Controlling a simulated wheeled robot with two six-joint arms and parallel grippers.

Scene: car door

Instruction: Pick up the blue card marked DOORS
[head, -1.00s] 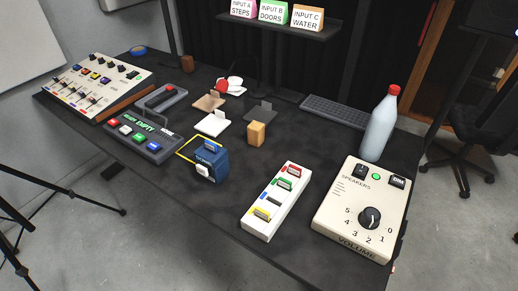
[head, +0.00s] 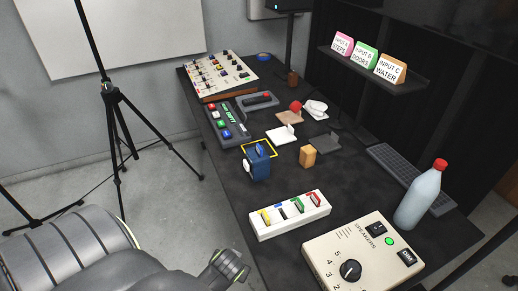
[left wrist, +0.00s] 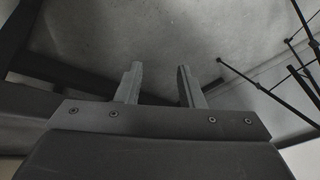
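A blue card (head: 259,149) appears to stand in the top of a dark blue box (head: 259,167) on the table; its lettering is too small to read. A white rack (head: 290,221) nearby holds a yellow card (head: 265,217), a green card (head: 297,205) and a red card (head: 313,198). A dark slot with a blue mark shows between the yellow and green ones. My left gripper (left wrist: 158,78) is open and empty in the left wrist view, with floor and tripod legs beyond it. My right gripper is out of view.
A speaker box (head: 341,262) and bottle (head: 420,196) stand right of the rack. A tripod (head: 113,105) stands left on open floor.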

